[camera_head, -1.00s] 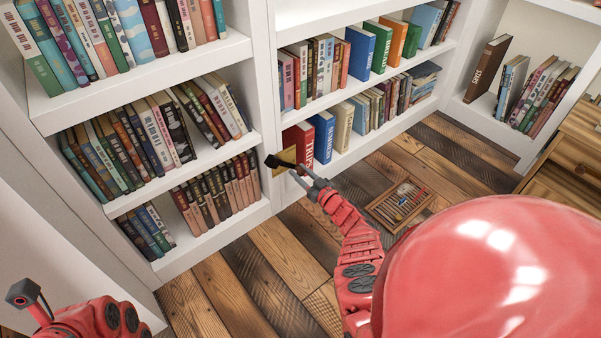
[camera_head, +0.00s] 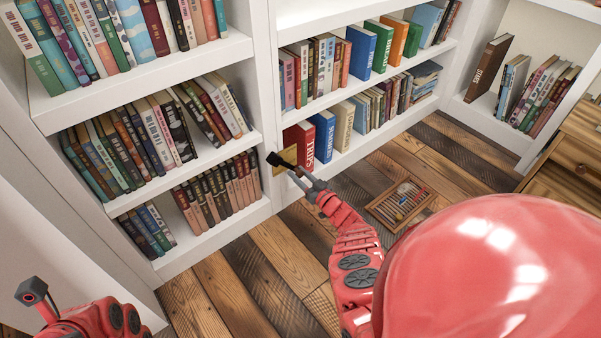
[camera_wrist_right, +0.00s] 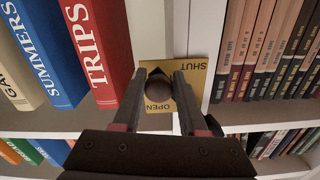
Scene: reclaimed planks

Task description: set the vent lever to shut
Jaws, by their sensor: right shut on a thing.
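The vent lever's yellow plate (camera_head: 289,155) is on the white upright between two bookcase sections. In the right wrist view the plate (camera_wrist_right: 203,76) carries the words SHUT and OPEN, with dark arrow marks. The lever's dark round knob (camera_wrist_right: 158,88) lies just by the word OPEN, apart from the word SHUT. My right gripper (camera_head: 283,166) is at the plate, and its two fingers (camera_wrist_right: 160,90) are shut on the knob from both sides. The lever's shaft is hidden. My left gripper (camera_head: 32,291) is at the lower left, far from the lever; its fingers are unclear.
Shelves of books surround the plate; a red book (camera_head: 299,146) and a blue book (camera_head: 323,135) stand close to its right. A shallow wooden tray (camera_head: 401,204) with small items lies on the plank floor (camera_head: 262,262). A wooden drawer unit (camera_head: 574,150) stands at the right.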

